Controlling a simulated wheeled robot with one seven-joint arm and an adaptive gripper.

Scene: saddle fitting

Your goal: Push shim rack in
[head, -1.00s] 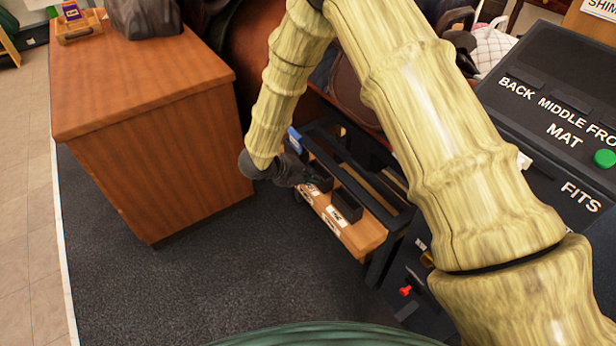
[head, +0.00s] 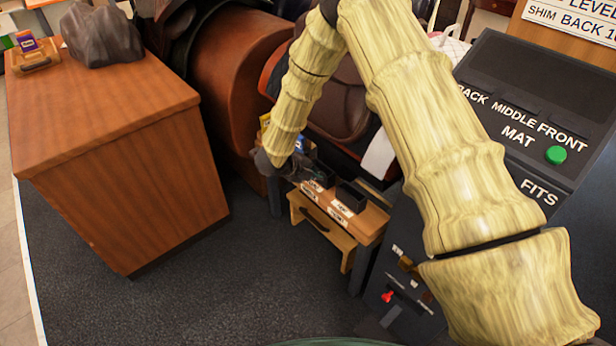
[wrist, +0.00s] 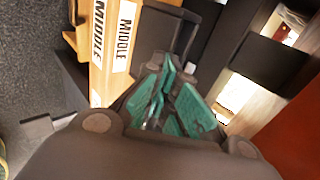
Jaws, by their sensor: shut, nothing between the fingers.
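The shim rack (head: 362,228) is a light wooden rack with white labels, dark upright holders and a dark slot-like handle on its front. It stands low, between the wooden cabinet and the dark panel. My gripper (head: 268,163) is at the rack's far left end, partly hidden by my arm. In the wrist view, the green fingertips (wrist: 168,98) are close together and empty, beside a dark holder and the rack's edge (wrist: 105,78), labelled MIDDLE. I cannot tell whether they touch the rack.
The wooden cabinet (head: 130,190) stands left, with a grey rock-like object (head: 102,35) on top. The dark panel (head: 520,120) with a green button (head: 556,155) stands right. A brown saddle (head: 335,95) is behind the rack. Carpet (head: 240,290) in front is clear.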

